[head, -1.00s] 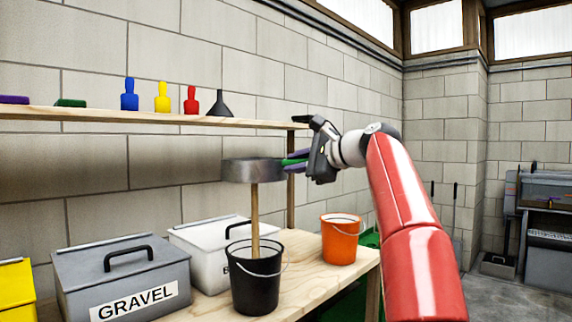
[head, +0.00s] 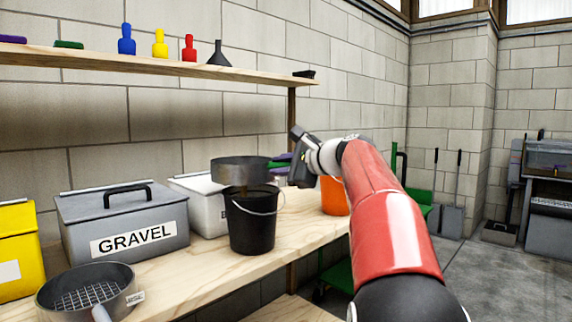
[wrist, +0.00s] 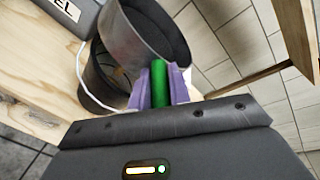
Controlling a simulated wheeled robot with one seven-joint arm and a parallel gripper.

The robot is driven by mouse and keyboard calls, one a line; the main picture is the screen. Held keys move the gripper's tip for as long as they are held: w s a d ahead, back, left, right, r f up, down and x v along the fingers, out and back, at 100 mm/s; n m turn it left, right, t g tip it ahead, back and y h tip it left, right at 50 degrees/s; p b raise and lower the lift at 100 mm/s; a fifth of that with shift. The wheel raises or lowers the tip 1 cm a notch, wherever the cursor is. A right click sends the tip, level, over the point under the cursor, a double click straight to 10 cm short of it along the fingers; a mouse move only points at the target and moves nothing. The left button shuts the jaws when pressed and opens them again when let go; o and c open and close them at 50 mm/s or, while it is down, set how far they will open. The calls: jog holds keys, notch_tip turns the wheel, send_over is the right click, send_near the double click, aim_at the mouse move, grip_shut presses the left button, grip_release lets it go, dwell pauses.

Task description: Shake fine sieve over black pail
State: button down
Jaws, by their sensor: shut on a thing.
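The grey metal fine sieve (head: 240,171) is held just above the black pail (head: 252,232), whose rim it partly hides. A little tan material shows between them. In the wrist view the sieve (wrist: 135,38) is tilted in the picture, with the black pail (wrist: 92,92) beyond it and some tan material inside the pail. My gripper (head: 280,163) is at the sieve's right side. Its purple fingers (wrist: 160,88) are shut on the sieve's green handle (wrist: 159,82). The sieve's mesh is not clear to see.
A coarse-mesh sieve (head: 88,296) lies at the bench's front left. A grey GRAVEL bin (head: 120,222), a white bin (head: 205,205) and a yellow bin (head: 20,255) stand along the bench. An orange pail (head: 334,196) is behind my arm. A shelf (head: 170,68) runs above.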

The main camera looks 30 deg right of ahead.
jog(key=shift+s+d+b, duration=0.6)
jog(key=shift+s+d, duration=0.2)
jog(key=shift+s, duration=0.3)
jog(key=shift+s+d+b, duration=0.6)
jog(key=shift+s+d, duration=0.15)
jog(key=shift+s, duration=0.35)
jog(key=shift+w+a+p, duration=0.55)
jog(key=shift+w+a, duration=0.3)
jog(key=shift+w, duration=0.3)
jog(key=shift+r, duration=0.15)
notch_tip(320, 180, up, 5)
jog(key=p, duration=0.5)
